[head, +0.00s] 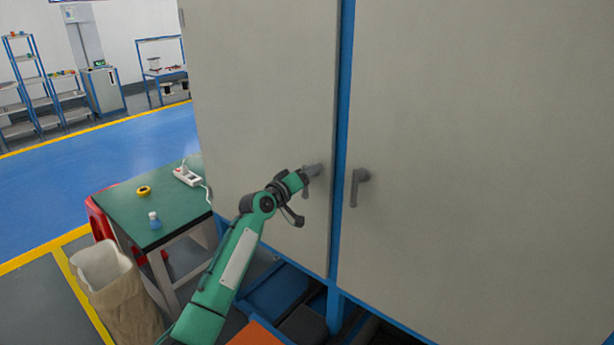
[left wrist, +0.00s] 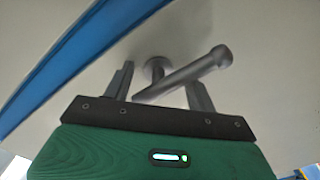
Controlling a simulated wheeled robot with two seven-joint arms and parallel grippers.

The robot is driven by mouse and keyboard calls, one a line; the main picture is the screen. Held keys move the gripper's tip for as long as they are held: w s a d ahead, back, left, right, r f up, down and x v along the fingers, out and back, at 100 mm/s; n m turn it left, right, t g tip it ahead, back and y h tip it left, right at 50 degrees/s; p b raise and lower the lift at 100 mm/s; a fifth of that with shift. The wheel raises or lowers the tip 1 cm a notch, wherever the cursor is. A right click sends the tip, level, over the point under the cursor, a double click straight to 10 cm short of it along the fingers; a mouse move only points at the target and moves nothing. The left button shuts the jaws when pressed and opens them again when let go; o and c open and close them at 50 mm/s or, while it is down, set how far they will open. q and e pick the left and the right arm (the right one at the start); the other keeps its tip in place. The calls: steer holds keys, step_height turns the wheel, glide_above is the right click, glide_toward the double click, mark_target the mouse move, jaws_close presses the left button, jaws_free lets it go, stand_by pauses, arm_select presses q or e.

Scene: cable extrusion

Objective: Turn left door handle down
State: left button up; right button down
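The left door handle (head: 314,169) is a grey lever on the left grey cabinet door (head: 262,90), near the blue centre post, partly hidden by my left gripper (head: 305,183). In the left wrist view the handle (left wrist: 190,73) runs diagonally across the space in front of my left gripper (left wrist: 160,88). Its two dark fingers stand apart, and the lever passes between and past them. I cannot tell whether a finger touches it. The right door handle (head: 356,186) hangs down on the right grey door (head: 480,150). My right gripper is out of view.
A green-topped table (head: 140,205) with a yellow tape roll (head: 144,190), a blue-capped bottle (head: 155,220) and a white power strip (head: 187,176) stands left of the cabinet. A beige sack (head: 115,290) is in front. Blue floor (head: 80,175) lies open behind.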

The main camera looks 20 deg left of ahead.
arm_select(q)
steer(key=shift+s+a, duration=0.2)
steer(key=shift+s, duration=0.3)
steer(key=b+v, duration=0.4)
steer(key=v, duration=0.9)
steer(key=shift+w, duration=0.1)
